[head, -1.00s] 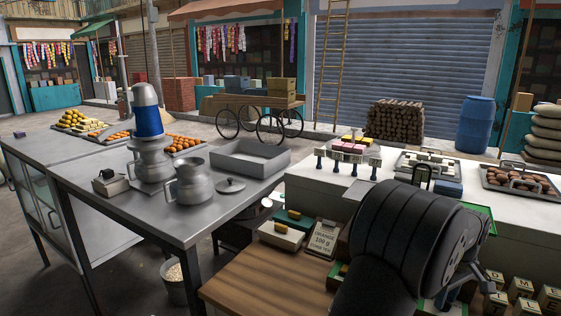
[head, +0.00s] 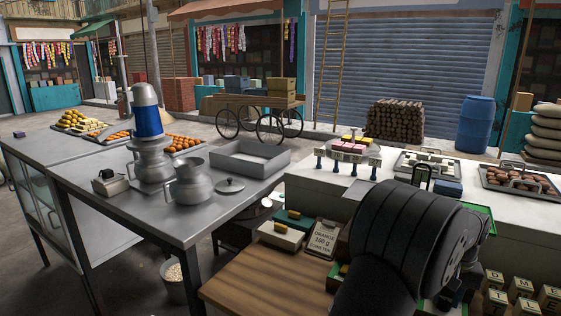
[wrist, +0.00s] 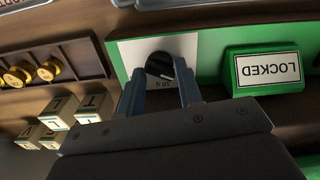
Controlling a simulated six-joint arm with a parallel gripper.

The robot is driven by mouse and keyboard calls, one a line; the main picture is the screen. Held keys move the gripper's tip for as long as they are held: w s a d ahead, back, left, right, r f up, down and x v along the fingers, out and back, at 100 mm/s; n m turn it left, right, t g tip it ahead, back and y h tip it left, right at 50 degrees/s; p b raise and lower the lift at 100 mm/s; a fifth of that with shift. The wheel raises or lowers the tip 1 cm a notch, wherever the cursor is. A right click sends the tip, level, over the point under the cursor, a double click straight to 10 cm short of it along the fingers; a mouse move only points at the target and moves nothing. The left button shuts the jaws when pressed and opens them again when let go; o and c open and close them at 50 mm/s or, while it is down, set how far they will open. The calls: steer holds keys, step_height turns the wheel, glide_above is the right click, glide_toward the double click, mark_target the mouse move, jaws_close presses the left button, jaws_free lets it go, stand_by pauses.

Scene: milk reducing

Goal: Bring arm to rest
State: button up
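My gripper (wrist: 158,80) shows in the wrist view with its two fingers apart and nothing visibly clamped between them. A black round knob (wrist: 160,65) on a white plate (wrist: 188,47) lies just beyond and between the fingertips. I cannot tell whether a finger touches it. In the head view my dark arm fills the lower right, and my fingers are hidden behind it.
A green block marked LOCKED (wrist: 267,70) sits right of the knob. Lettered cubes (wrist: 60,112) and gold round pieces (wrist: 17,77) are at left. In the head view, a steel table (head: 120,195) holds metal vessels, and a white counter (head: 310,185) holds trays.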

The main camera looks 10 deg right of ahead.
steer(key=m, duration=0.3)
steer(key=shift+m, duration=0.4)
steer(key=m, duration=0.4)
steer(key=o, duration=0.5)
step_height(320, 180, up, 17)
steer(key=m, duration=0.6)
steer(key=shift+m, duration=0.3)
steer(key=f, duration=1.7)
steer(key=shift+a, duration=0.25)
